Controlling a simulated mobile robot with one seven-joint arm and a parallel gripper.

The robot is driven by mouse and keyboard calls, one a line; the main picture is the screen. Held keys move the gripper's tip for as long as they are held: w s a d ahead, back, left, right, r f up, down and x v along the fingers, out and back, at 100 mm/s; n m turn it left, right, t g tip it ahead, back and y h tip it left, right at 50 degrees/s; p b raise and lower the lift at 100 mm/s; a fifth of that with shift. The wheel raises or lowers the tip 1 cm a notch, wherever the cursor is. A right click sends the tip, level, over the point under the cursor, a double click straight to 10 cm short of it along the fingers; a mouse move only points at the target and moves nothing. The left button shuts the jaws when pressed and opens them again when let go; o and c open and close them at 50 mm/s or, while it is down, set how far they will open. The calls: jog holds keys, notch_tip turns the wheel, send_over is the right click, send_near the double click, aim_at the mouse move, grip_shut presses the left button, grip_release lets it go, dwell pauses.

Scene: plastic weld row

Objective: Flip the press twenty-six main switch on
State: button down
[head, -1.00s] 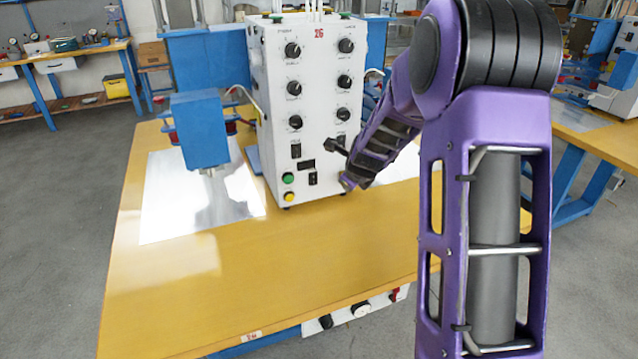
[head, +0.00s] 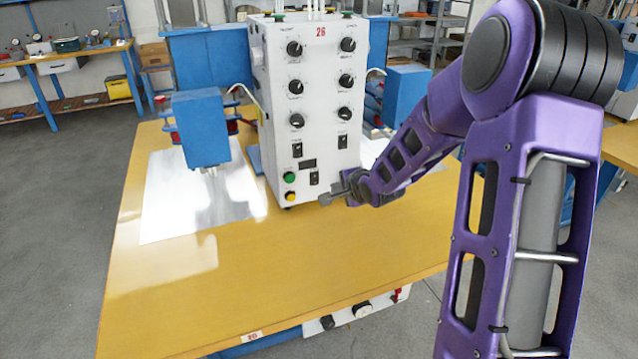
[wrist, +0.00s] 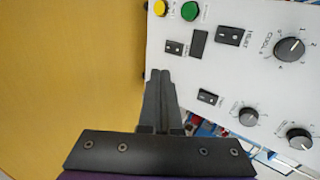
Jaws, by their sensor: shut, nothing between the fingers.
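The white press control box (head: 308,110), marked 26 in red, stands upright on the yellow table. A black rocker switch (head: 314,178) sits low on its front, right of the green button (head: 289,177) and below a dark display (head: 308,163). It also shows in the wrist view (wrist: 174,47). Two more rockers, left (head: 297,150) and right (head: 342,141), sit higher. No legible label marks the main switch, and rocker positions are too small to tell. My gripper (head: 326,199) is shut and empty, just below and right of the low rocker; its fingertips (wrist: 160,74) appear apart from it.
Several black knobs (head: 296,121) cover the upper front. A yellow button (head: 290,197) sits below the green one. A blue press head (head: 201,125) stands left over a shiny metal plate (head: 165,205). The front of the yellow table (head: 240,280) is clear.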

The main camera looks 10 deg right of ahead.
jog(key=b, duration=0.2)
send_near(315, 182)
notch_tip(315, 182, down, 4)
jog(key=w, duration=0.1)
jog(key=shift+w+a+r+b, duration=0.1)
jog(key=shift+w+a+b, duration=0.1)
jog(key=shift+w, duration=0.8)
jog(key=shift+w+a+b, duration=0.1)
jog(key=shift+w+a, duration=0.1)
jog(key=shift+w, duration=0.8)
jog(key=shift+w, duration=0.15)
jog(key=shift+f, duration=0.25)
jog(key=shift+a+r+p, duration=0.1)
jog(key=shift+r+p, duration=0.05)
jog(key=shift+p, duration=0.15)
